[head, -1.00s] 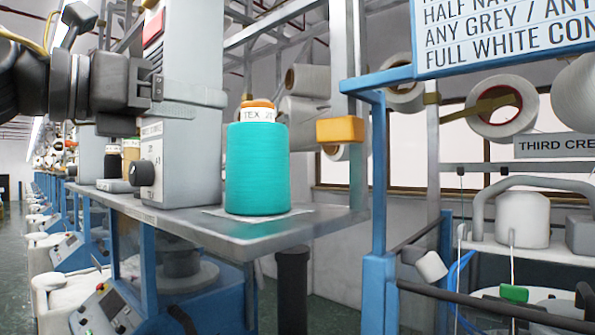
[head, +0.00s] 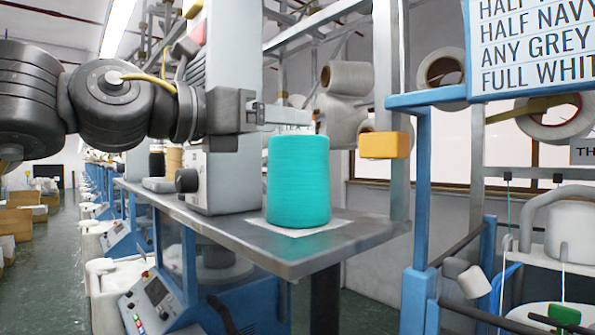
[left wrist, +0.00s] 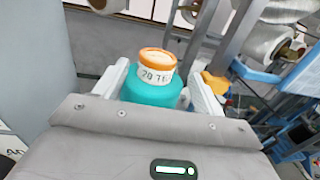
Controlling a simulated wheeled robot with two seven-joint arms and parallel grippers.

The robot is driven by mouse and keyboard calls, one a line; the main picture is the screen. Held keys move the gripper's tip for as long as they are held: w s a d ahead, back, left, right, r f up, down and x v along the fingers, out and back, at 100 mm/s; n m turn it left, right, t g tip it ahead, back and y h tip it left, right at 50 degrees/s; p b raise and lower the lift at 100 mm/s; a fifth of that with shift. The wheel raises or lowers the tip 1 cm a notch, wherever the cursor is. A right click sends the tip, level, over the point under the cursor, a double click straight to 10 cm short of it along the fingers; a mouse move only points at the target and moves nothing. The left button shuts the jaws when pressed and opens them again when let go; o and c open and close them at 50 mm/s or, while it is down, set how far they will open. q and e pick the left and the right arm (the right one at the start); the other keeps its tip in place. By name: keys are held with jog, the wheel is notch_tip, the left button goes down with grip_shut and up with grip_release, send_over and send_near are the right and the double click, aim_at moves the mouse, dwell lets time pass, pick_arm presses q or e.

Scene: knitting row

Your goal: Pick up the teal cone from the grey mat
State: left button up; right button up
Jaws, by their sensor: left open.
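The teal cone (head: 298,182) stands upright on the pale grey mat (head: 338,224) on a metal shelf. My left gripper (head: 292,115) comes in from the left at the level of the cone's top. Its near finger hides most of the orange tip and label in the head view. In the left wrist view my open left gripper (left wrist: 158,76) has one finger on each side of the teal cone (left wrist: 152,92), with the labelled orange tip between them. Whether a finger touches the cone cannot be told. My right gripper is not in view.
A grey box with a dark knob (head: 232,180) stands just left of the cone on the metal shelf (head: 300,258). A yellow-orange block (head: 384,145) is on the post to the right. A blue frame (head: 424,190) and a sign (head: 532,45) stand further right.

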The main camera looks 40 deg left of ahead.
pick_arm(q)
jog(key=w+p, duration=0.2)
jog(key=w, duration=0.2)
jog(key=shift+w+d+r+p, duration=0.1)
jog(key=shift+w+p, duration=0.25)
jog(key=shift+p, duration=0.05)
jog(key=shift+w, duration=0.1)
jog(key=shift+s+d, duration=0.1)
jog(key=shift+s, duration=0.2)
jog(key=shift+c, duration=0.9)
grip_shut()
